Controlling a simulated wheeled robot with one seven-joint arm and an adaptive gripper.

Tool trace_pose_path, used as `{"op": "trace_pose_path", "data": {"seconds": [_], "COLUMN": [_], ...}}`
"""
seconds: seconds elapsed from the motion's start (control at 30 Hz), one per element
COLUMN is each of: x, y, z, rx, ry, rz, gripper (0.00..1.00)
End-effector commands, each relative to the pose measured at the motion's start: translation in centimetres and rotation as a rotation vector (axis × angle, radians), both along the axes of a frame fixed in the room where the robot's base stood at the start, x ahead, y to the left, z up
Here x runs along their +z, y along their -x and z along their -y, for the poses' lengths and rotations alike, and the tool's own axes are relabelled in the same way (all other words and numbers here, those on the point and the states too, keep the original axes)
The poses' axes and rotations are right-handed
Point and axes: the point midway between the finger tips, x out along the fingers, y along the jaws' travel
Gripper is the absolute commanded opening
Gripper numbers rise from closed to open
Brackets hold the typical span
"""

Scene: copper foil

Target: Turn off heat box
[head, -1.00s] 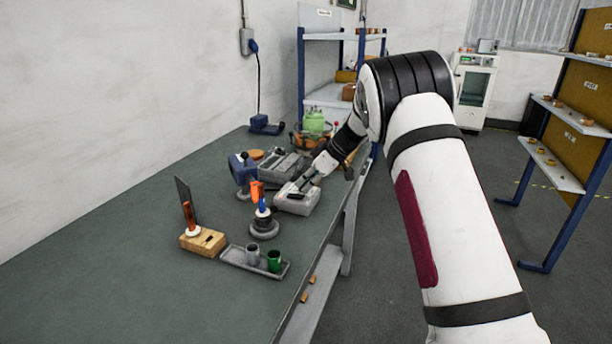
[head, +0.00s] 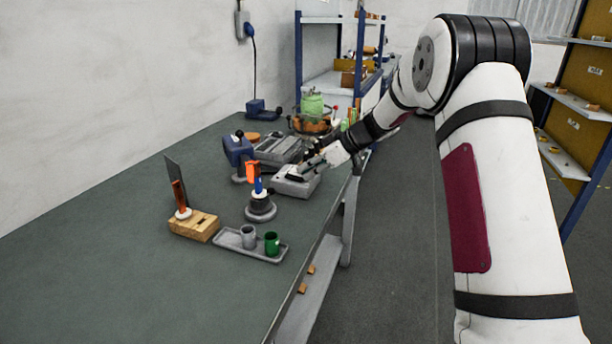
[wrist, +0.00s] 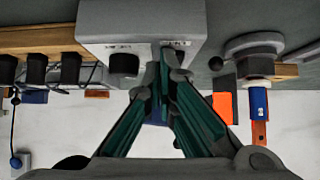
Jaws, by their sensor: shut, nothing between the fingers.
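The heat box appears to be the light grey box (head: 297,184) near the table's right edge. In the wrist view its pale body (wrist: 140,20) fills the top middle, and a dark round knob (wrist: 124,64) is on its face. My gripper (wrist: 165,58) is shut and empty, with its fingertips at the box's face, to the right of the knob. Whether they touch it I cannot tell. A small part of the face behind the fingertips is hidden. In the head view my gripper (head: 305,168) is over the box from the far right side.
A dark round stand with orange and blue handles (head: 260,208) is just in front of the box. A grey tray (head: 234,248) with two cups and a wooden block (head: 194,226) are nearer. A blue device (head: 238,155) and grey case (head: 278,150) stand behind. The near left table is clear.

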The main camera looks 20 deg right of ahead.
Motion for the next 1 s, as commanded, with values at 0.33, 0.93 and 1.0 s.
{"op": "trace_pose_path", "data": {"seconds": [0.33, 0.93, 1.0], "x": [0.3, 1.0, 1.1], "y": [-0.2, -0.8, -0.8], "z": [-0.3, -1.2, -1.2], "rx": [0.003, 0.002, 0.001], "ry": [0.003, 0.003, 0.003], "rz": [0.0, -0.001, -0.001], "gripper": [0.0, 0.0, 0.0]}}
